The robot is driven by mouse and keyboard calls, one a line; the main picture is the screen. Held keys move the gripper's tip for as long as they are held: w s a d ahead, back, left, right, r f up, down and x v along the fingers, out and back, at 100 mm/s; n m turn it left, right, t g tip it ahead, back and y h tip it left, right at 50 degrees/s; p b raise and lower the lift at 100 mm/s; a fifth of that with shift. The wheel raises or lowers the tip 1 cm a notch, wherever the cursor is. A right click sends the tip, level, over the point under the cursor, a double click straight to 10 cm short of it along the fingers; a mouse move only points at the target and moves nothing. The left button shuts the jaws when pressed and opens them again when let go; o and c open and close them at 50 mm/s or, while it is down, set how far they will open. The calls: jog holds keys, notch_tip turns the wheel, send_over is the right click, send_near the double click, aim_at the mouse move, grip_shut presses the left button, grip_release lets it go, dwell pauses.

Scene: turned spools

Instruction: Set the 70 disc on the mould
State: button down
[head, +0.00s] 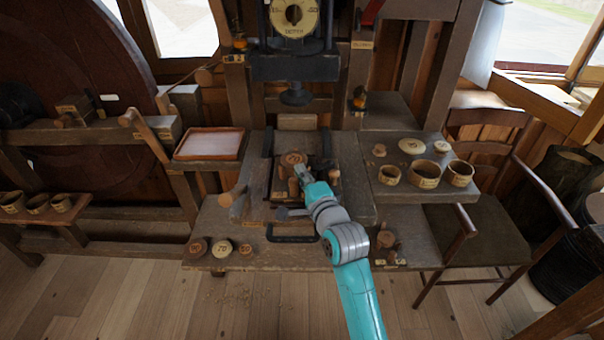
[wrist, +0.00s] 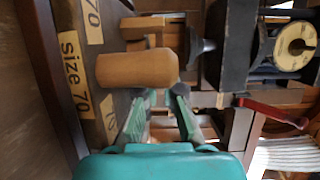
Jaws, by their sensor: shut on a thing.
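A brown round wooden piece with a number label on its top, which I take for the 70 disc (head: 292,158), is at my fingertips above the middle of the bench. My gripper (head: 301,173) is shut on it. In the wrist view a tan, round-edged wooden piece (wrist: 135,69) lies at the tips of my gripper (wrist: 165,95); its number does not show there. The mould (head: 262,185), a dark wooden block, is below and around the gripper, partly hidden by it. Labels reading "70" and "Size 70" (wrist: 75,75) show close by. I cannot tell whether the piece touches the mould.
A press with a dial (head: 294,65) hangs behind the mould. Several discs stand along the front edge, including a pale one (head: 222,248). Rings (head: 425,175) and discs fill the right shelf. A wooden tray (head: 209,144) is at left; a chair (head: 480,225) stands at right.

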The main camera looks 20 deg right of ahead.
jog(key=shift+d+f+g, duration=0.2)
jog(key=shift+f+g, duration=0.1)
jog(key=shift+f, duration=0.9)
jog(key=c, duration=1.3)
grip_release()
jog(key=shift+d, duration=0.1)
jog(key=shift+r, duration=0.35)
jog(key=shift+s+r, duration=0.15)
jog(key=shift+r, duration=0.05)
jog(key=s, duration=0.7)
jog(key=s+r, duration=0.1)
jog(key=s, duration=0.2)
jog(key=shift+s+d, duration=0.15)
jog(key=shift+d, duration=0.2)
jog(key=shift+s+r, duration=0.1)
jog(key=shift+s, duration=0.55)
